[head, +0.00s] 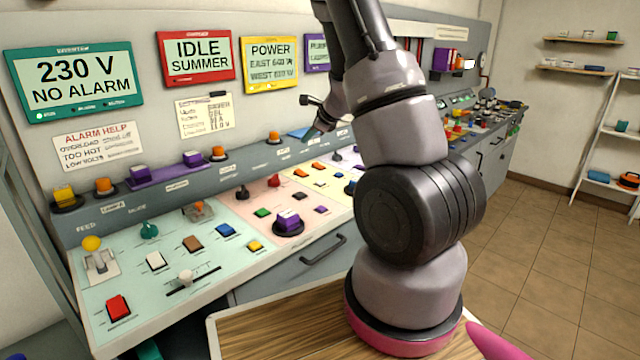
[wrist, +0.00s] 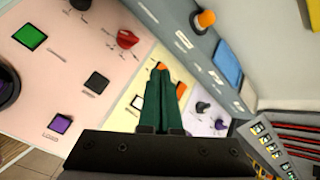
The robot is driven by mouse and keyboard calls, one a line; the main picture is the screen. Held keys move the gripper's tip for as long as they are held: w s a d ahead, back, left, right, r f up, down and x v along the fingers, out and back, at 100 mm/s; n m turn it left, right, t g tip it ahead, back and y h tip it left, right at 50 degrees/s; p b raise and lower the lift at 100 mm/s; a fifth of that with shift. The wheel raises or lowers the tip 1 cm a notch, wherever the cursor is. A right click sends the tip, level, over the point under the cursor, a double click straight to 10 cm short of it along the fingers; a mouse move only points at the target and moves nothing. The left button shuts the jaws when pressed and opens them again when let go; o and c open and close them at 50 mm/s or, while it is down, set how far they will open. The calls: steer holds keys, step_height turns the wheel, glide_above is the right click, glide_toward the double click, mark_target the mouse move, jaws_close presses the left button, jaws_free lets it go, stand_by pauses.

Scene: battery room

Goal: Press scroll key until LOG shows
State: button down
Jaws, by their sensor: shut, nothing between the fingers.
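No display that I can read shows LOG. The teal display (head: 75,82) reads 230 V NO ALARM, the red one (head: 196,57) IDLE SUMMER. The yellow one (head: 271,65) reads POWER with EAST and WEST lines; the purple one (head: 317,53) is partly hidden by my arm. I cannot tell which key is the scroll key; most labels are too small. My gripper (head: 309,137) is shut and empty over the sloped panel. In the wrist view its teal fingers (wrist: 159,70) overlap the cream section, partly covering an orange key (wrist: 181,90). Contact cannot be told.
A blue key (wrist: 228,62) and an orange lamp (wrist: 205,19) are on the raised ledge. A red knob (wrist: 127,39), black key (wrist: 96,82), green key (wrist: 30,36) and black knob (wrist: 201,107) surround the fingers. A drawer handle (head: 310,252) juts out below the panel.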

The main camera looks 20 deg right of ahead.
mark_target(322, 183)
steer(key=w+d+f+m+h, duration=0.1)
steer(key=d+f+m+h, duration=0.1)
steer(key=d+f, duration=0.3)
steer(key=shift+w+d+f+m, duration=0.3)
steer(key=shift+w+d+f, duration=0.05)
steer(key=shift+d, duration=0.2)
steer(key=shift+f, duration=4.4)
steer(key=shift+f, duration=0.15)
steer(key=shift+f, duration=0.25)
steer(key=shift+f, duration=0.45)
steer(key=shift+r, duration=0.85)
